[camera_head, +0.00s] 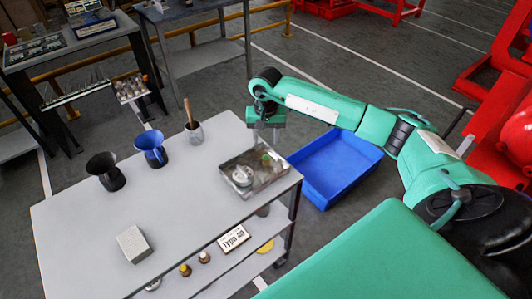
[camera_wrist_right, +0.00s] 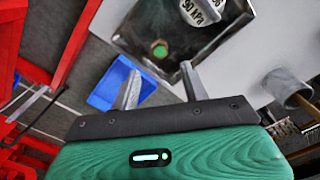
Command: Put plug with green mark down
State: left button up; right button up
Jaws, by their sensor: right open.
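The metal tray (camera_head: 283,180) sits at the right end of the grey table. The green-marked plug (camera_wrist_right: 160,50) lies in the tray in the right wrist view; in the head view a small green spot (camera_head: 265,158) shows in the tray. A round gauge-like part (camera_wrist_right: 200,12) marked "90 kPa" is beside it, and it also shows in the head view (camera_head: 243,175). My right gripper (camera_head: 265,138) is above the tray's far side, open and empty; its spread fingers (camera_wrist_right: 160,75) are apart from the plug. My left gripper is not in view.
The grey table (camera_head: 190,200) holds a black funnel-like cup (camera_head: 105,171), a blue one (camera_head: 151,148), a pot with a wooden handle (camera_head: 194,131) and a grey block (camera_head: 133,243). A blue crate (camera_head: 335,165) stands right of the table. The table's middle is clear.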

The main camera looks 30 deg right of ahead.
jog(key=shift+r+b, duration=0.4)
jog(key=shift+r, duration=1.5)
